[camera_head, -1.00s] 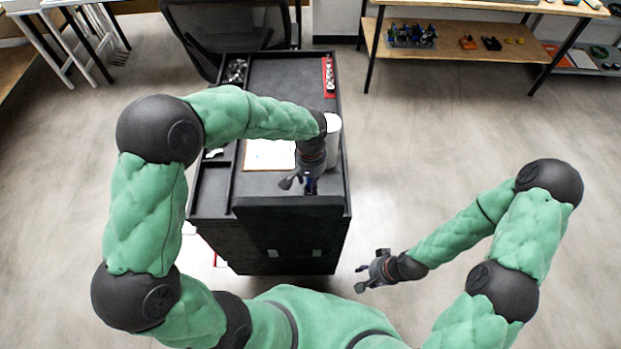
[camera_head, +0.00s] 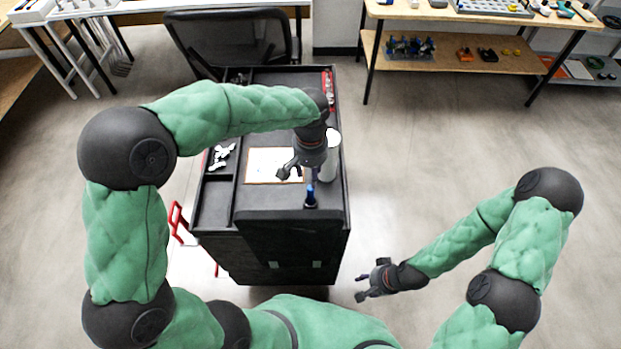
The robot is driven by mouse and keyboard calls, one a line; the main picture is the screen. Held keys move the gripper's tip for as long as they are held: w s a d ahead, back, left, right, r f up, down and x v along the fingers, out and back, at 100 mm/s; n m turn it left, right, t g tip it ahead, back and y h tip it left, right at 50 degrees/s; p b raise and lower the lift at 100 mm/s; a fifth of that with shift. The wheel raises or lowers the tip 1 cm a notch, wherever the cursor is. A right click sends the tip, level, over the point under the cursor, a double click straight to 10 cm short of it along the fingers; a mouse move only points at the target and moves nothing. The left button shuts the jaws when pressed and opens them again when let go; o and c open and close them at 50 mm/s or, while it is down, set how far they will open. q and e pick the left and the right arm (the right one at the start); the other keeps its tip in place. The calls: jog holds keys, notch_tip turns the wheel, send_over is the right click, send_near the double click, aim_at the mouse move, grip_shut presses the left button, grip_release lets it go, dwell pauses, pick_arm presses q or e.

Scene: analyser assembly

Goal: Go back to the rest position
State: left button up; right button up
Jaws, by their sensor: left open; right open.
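My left gripper (camera_head: 297,172) is open and empty. It hangs over the black cart (camera_head: 219,195), its arm arching in from the left. My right gripper (camera_head: 368,284) is open and empty, held low to the right of the cart over open floor.
A white sheet (camera_head: 262,165) lies on the cart, with white parts (camera_head: 221,157) in a side compartment. A black chair (camera_head: 228,42) stands behind the cart. A wooden shelf (camera_head: 455,55) is at the back right. The floor on the right is clear.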

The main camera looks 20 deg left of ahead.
pick_arm(q)
jog(key=shift+r, duration=0.7)
